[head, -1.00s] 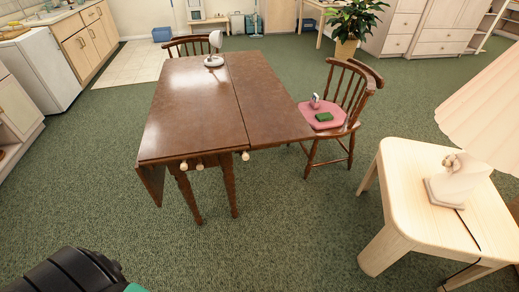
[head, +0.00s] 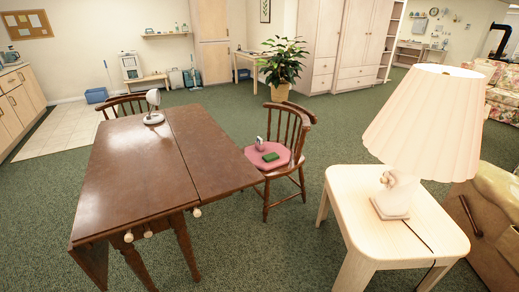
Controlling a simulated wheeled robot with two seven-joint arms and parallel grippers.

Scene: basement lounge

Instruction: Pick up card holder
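A small dark green flat item (head: 271,157), which may be the card holder, lies on the pink cushion (head: 257,162) of a wooden chair (head: 290,131). A small whitish and pink object (head: 260,144) stands behind it on the same cushion. The chair is just right of the brown drop-leaf table. Neither of my grippers shows in the head view, and nothing is seen touching the green item.
The brown table (head: 130,172) fills the left foreground with a white lamp (head: 153,108) on it. A pale side table (head: 345,210) with a large shaded lamp (head: 425,115) stands right. Green carpet (head: 262,245) is clear between them. A potted plant (head: 283,62) stands behind the chair.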

